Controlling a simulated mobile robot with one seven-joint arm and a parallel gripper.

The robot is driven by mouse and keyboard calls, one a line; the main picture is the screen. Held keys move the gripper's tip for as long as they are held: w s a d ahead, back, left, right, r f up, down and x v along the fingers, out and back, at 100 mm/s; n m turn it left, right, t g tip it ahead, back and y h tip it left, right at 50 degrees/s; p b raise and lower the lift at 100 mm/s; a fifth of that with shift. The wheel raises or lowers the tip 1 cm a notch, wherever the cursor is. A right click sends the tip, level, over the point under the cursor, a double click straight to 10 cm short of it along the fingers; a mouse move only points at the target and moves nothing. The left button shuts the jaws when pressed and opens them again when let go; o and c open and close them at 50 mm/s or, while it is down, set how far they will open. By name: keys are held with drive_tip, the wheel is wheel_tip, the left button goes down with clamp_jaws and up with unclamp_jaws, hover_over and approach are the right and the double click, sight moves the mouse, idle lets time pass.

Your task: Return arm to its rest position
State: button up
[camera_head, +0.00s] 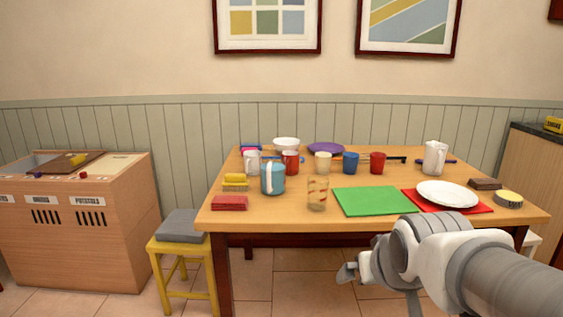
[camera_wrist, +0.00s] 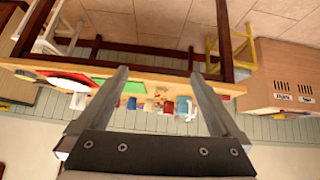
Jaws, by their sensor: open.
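My gripper (camera_head: 348,271) is in front of the wooden table (camera_head: 290,231), below the height of its top, in the lower right of the head view. It points left and touches nothing that I can see. In the wrist view my gripper (camera_wrist: 158,76) has its two fingers wide apart, with nothing held between them. That view is upside down, with the table edge and the things on it showing beyond the fingers. My arm (camera_head: 500,275) reaches in from the lower right corner of the head view.
The table holds several mugs, a glass (camera_head: 317,193), a green mat (camera_head: 375,201) and a white plate (camera_head: 447,193). A yellow stool (camera_head: 184,250) stands at its left, beside a wooden bin cabinet (camera_head: 75,225). Tiled floor (camera_head: 280,285) is clear left of my gripper.

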drive_tip(key=s+g, duration=0.3)
drive_tip(key=s, duration=0.9)
wheel_tip(320, 180, up, 28)
drive_tip(key=p, duration=2.8)
drive_tip(key=shift+w+a+f+p, duration=0.25)
drive_tip(key=shift+w+p, duration=0.05)
